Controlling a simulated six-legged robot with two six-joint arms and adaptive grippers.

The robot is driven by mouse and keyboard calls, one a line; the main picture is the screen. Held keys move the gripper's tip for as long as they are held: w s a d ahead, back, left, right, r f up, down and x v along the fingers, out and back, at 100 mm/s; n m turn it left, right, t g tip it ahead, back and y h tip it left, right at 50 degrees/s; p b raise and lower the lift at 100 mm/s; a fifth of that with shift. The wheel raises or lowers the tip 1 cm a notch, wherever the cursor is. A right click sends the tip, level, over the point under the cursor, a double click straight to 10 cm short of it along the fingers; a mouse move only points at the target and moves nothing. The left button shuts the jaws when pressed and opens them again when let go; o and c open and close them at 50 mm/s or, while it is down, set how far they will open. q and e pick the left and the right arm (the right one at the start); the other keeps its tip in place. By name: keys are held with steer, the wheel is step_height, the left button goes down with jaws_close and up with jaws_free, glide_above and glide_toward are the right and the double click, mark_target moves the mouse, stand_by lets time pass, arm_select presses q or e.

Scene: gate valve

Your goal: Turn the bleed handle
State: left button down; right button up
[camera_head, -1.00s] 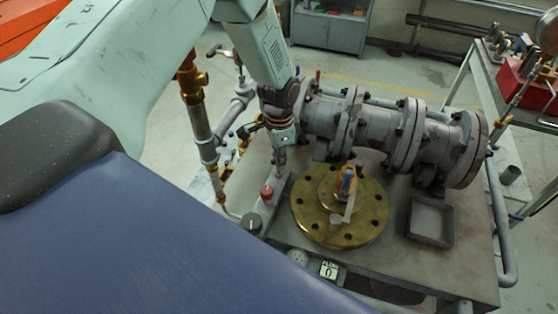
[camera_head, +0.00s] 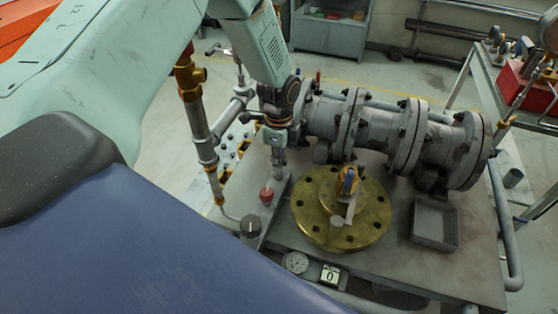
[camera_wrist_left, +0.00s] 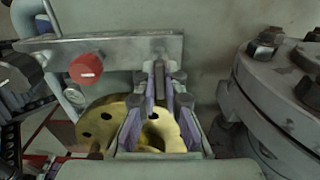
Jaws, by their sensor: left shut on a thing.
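A narrow grey bar carries a red knob (camera_head: 266,195), a black knob (camera_head: 251,224) and a slim grey handle, which I take for the bleed handle. In the wrist view this handle (camera_wrist_left: 159,78) stands between the fingers, in line with the red knob (camera_wrist_left: 86,68). My left gripper (camera_head: 279,160) points down at the far end of the bar. In the wrist view the left gripper (camera_wrist_left: 160,84) is shut on the handle, with pads on both sides. The gripper hides most of the handle in the head view. My right gripper is not in view.
A grey flanged pipe (camera_head: 385,130) lies just right of the gripper. An empty grey tray (camera_head: 435,222) is at right. A brass-and-grey standpipe (camera_head: 197,115) rises at left.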

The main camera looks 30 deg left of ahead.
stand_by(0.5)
arm_select(q)
steer(key=c, duration=1.4)
jaws_free()
